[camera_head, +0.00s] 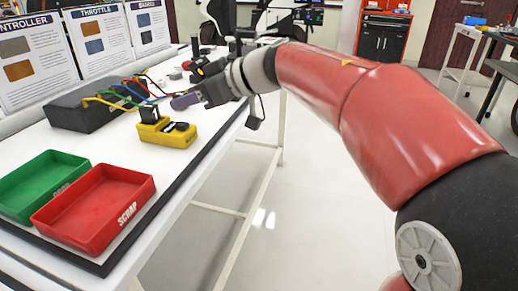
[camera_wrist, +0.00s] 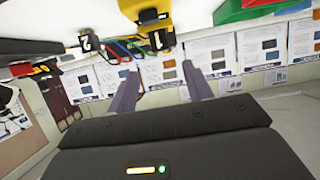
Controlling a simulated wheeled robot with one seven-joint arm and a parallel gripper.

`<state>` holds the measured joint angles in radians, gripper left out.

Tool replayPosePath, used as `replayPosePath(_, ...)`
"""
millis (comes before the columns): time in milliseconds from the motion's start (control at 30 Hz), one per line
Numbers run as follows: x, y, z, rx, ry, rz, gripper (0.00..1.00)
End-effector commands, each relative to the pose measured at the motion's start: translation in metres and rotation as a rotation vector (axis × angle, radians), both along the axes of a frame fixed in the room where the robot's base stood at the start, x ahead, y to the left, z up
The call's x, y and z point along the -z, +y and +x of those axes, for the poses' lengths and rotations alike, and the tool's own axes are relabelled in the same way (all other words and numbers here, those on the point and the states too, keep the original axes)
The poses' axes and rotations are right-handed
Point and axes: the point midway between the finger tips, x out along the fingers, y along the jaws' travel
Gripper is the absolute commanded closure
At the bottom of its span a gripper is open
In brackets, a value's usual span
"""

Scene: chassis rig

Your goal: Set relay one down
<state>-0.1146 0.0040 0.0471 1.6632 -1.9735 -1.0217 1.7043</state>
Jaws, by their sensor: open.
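Relay one is a black block marked 1 (camera_wrist: 158,40), at the yellow fixture (camera_wrist: 143,8) in the wrist view, which shows the scene upside down. In the head view a black block (camera_head: 149,114) stands on the left part of the yellow fixture (camera_head: 165,133); its number cannot be read there. My gripper (camera_head: 182,101) is over the table just above and beyond that fixture. In the wrist view its two fingers (camera_wrist: 161,91) are spread apart with nothing held between them. Relay one appears beyond the fingertips, apart from them.
A black block marked 2 (camera_wrist: 86,43) is beside the coloured wires. A dark box (camera_head: 85,112) with wires stands behind the fixture. A green tray (camera_head: 45,181) and a red SCRAP tray (camera_head: 95,207) are at the near end. Label boards (camera_head: 95,35) line the back. White table lies bare around the fixture.

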Motion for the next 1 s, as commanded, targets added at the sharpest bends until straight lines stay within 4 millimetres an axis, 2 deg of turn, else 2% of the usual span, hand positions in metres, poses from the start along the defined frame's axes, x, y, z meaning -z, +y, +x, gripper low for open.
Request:
replayPosePath(133, -0.006, -0.002, 0.001, 0.026, -0.032, 0.02, 0.5)
replayPosePath(267, -0.036, -0.022, 0.01, 0.185, -0.18, 0.111, 0.5)
replayPosePath(367, -0.06, -0.066, 0.016, 0.444, -0.321, 0.171, 0.5)
replayPosePath(400, -0.064, -0.091, 0.015, 0.568, -0.358, 0.176, 0.5)
replayPosePath(467, -0.059, -0.132, 0.009, 0.757, -0.377, 0.156, 0.5)
replayPosePath(500, -0.049, -0.159, 0.001, 0.878, -0.364, 0.125, 0.5)
replayPosePath(567, -0.025, -0.198, -0.017, 1.042, -0.308, 0.058, 0.5)
replayPosePath(600, -0.003, -0.221, -0.034, 1.136, -0.245, 0.004, 0.5)
replayPosePath(667, 0.036, -0.247, -0.065, 1.241, -0.12, -0.088, 0.5)
replayPosePath(700, 0.064, -0.258, -0.088, 1.283, -0.021, -0.148, 0.5)
replayPosePath(767, 0.104, -0.266, -0.124, 1.307, 0.132, -0.231, 0.5)
replayPosePath(833, 0.143, -0.264, -0.162, 1.285, 0.294, -0.304, 0.5)
replayPosePath(900, 0.171, -0.256, -0.194, 1.239, 0.423, -0.353, 0.5)
replayPosePath(1000, 0.195, -0.245, -0.224, 1.171, 0.544, -0.39, 0.5)
